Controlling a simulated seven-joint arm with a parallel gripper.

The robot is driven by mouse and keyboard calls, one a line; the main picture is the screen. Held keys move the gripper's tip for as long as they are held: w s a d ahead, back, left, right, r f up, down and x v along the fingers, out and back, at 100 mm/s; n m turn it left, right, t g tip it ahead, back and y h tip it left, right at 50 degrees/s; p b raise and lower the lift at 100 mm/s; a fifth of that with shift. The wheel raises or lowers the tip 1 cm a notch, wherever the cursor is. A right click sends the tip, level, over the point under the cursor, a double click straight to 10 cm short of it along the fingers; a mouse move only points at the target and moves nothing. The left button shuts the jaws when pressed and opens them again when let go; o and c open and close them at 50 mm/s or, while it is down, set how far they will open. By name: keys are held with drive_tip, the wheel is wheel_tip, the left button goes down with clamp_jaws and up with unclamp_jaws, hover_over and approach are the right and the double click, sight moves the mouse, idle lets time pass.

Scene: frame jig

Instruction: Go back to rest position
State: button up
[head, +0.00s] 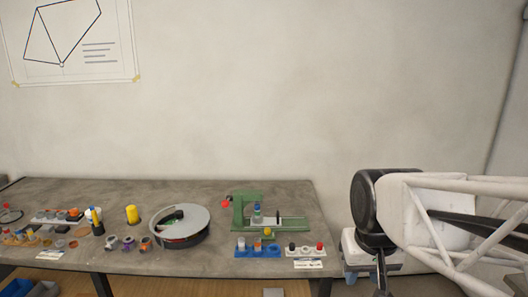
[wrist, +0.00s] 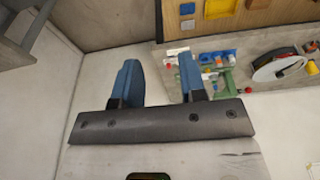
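My gripper (wrist: 158,62) shows in the wrist view with its two blue fingers spread apart and nothing between them. In the head view my arm is at the far right, beyond the right end of the workbench, and the gripper's fingers cannot be made out there. The green frame jig (head: 240,211) stands on the right part of the bench, apart from my gripper. It also shows small in the wrist view (wrist: 229,83), right of the fingers.
The grey workbench (head: 75,194) holds a round grey-rimmed device (head: 196,217), a yellow cylinder (head: 132,214), a blue tray (head: 243,252) of small parts and several loose parts at left. A pale wall (head: 280,90) stands behind. The bench's back strip is mostly clear.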

drive_tip(key=s+f, duration=0.2)
drive_tip(key=s, duration=0.4)
drive_tip(key=shift+s+d+f, duration=0.2)
drive_tip(key=shift+s+f, duration=0.05)
drive_tip(key=shift+s, duration=0.1)
